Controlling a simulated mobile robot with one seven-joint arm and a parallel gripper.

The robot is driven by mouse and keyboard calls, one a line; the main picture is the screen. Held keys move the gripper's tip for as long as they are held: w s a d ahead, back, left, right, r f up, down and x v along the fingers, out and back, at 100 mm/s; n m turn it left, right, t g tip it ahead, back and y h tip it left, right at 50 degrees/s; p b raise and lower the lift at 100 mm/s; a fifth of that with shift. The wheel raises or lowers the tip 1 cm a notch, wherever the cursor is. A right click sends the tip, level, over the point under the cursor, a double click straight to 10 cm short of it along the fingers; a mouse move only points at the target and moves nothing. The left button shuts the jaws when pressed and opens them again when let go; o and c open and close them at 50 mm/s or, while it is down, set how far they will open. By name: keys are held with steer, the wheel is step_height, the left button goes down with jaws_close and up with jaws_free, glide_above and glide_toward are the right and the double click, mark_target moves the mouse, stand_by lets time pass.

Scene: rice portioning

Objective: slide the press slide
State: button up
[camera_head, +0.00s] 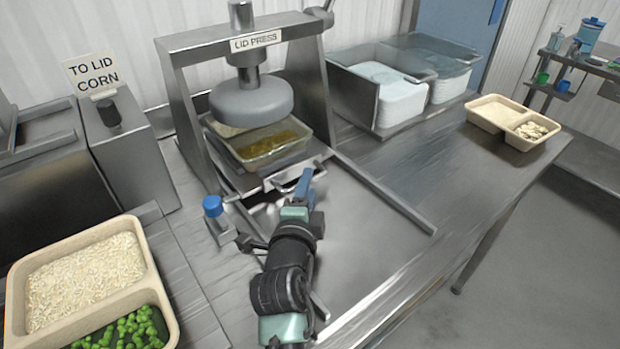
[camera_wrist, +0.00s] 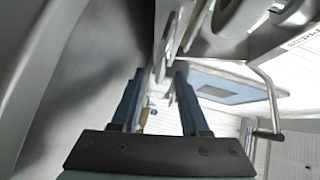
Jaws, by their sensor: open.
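The lid press (camera_head: 245,42) stands at the back of the steel counter, with its round grey plunger (camera_head: 252,100) raised. The press slide (camera_head: 250,182) sits under the plunger, with a clear-lidded tray (camera_head: 268,145) on it. A handle bar (camera_head: 292,180) is on the front of the slide. My gripper (camera_head: 306,180) is at the right part of this handle, its jaws apart. In the wrist view my gripper (camera_wrist: 160,90) shows two blue fingers with a gap between them. Whether the handle lies between the fingers is hard to tell.
A tray of rice and peas (camera_head: 85,275) stands at the front left. A blue-topped knob (camera_head: 213,206) is left of my gripper. A guide rail (camera_head: 385,198) runs to the right. Stacked lids (camera_head: 395,95) and another filled tray (camera_head: 497,113) are further right.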

steer(key=shift+x, duration=1.45)
jaws_close()
stand_by(0.4)
